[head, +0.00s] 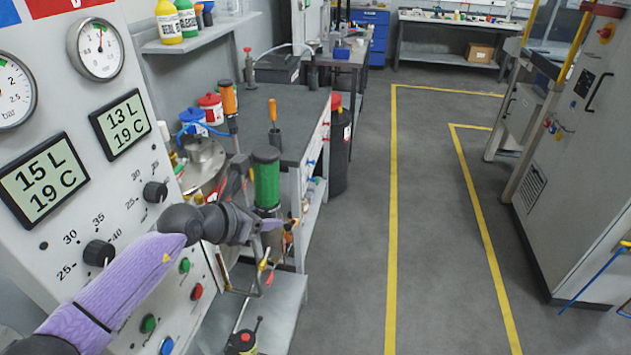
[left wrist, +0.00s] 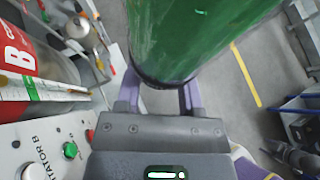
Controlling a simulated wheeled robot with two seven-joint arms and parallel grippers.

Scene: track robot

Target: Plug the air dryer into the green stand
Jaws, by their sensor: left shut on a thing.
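A green cylinder with black ends (head: 266,180), which I take for the air dryer, stands upright at the end of my left arm, beside the dark workbench. My left gripper (head: 268,224) is shut on its lower part. In the left wrist view the green cylinder (left wrist: 190,35) fills the top, with its dark lower rim between the two fingers of my left gripper (left wrist: 158,92). What lies right under it is hidden by the gripper. I cannot make out a separate green stand in either view. My right gripper is not in view.
A control panel with gauges and knobs (head: 98,253) runs close along my left arm. The workbench (head: 270,115) holds screwdrivers, jars and a metal pot (head: 203,160). A low grey shelf (head: 282,305) lies below. The floor (head: 440,220) to the right is clear.

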